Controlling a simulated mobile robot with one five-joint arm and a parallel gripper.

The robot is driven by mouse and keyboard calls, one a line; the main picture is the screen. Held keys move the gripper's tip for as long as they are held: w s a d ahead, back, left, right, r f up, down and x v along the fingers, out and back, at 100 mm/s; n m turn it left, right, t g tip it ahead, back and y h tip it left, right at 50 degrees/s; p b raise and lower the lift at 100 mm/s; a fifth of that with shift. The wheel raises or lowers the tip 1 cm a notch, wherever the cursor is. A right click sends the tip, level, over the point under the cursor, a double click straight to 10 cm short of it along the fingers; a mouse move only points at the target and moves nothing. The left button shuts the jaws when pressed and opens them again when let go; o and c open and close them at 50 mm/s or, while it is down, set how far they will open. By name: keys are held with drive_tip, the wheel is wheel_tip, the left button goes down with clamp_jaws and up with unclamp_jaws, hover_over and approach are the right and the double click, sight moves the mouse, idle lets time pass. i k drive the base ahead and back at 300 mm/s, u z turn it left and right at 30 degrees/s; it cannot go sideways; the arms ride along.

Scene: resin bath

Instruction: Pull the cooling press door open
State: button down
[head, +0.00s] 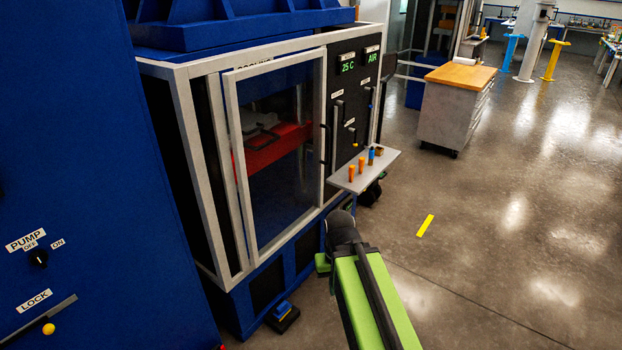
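The cooling press door (237,170) is a light-grey frame with a glass pane on the front of the blue press. A black upright handle (323,144) is on its right side. The door looks shut or nearly so; I cannot tell if there is a small gap. Through the glass I see a red block (275,148) and blue surfaces. My green arm reaches up from the bottom, with a black joint at its far end, lower right of the door. I see no gripper fingers, and nothing of mine visibly touches the handle.
A narrow shelf (372,176) with several small orange and blue pieces juts out right of the door. A black control panel (352,100) reads 25 C and AIR. A pedal (283,316) lies on the floor by the base. A blue cabinet (90,150) fills the left.

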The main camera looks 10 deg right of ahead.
sight(229, 79)
drive_tip(key=z, duration=0.45)
drive_tip(key=k, duration=0.15)
drive_tip(key=u, duration=0.55)
drive_tip(key=i, duration=0.65)
drive_tip(key=u, duration=1.65)
drive_tip(key=k, duration=0.9)
drive_tip(key=z, duration=0.75)
drive_tip(key=i, duration=1.05)
